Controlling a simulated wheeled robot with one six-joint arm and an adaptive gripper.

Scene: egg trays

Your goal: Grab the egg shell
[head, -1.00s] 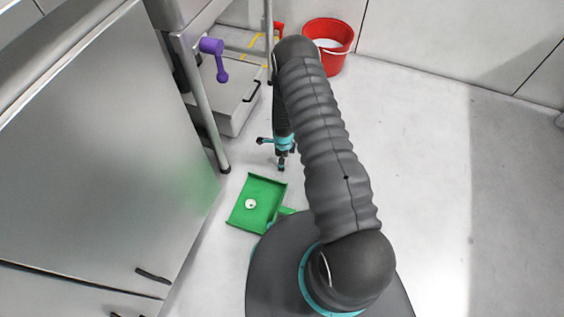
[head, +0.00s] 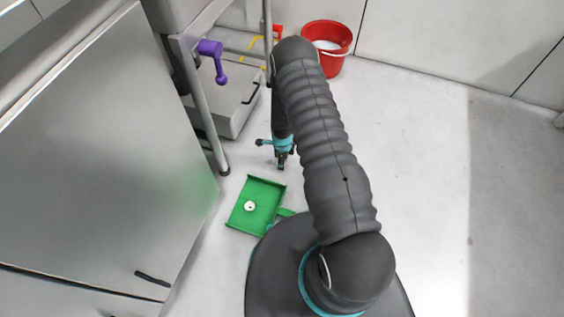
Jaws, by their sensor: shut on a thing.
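A small white piece (head: 249,206), perhaps egg shell, lies in the green dustpan (head: 266,187) on the floor. It is too small to make out clearly. My gripper (head: 281,165) points down near the floor, just beyond the dustpan's far right corner and apart from the white piece. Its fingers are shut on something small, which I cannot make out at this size.
A red bucket (head: 327,37) with white contents stands at the back. A metal-legged table (head: 208,130) with a purple handle (head: 211,48) and a grey box (head: 238,108) are at left. A steel cabinet (head: 100,150) fills the left. The floor at right is clear.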

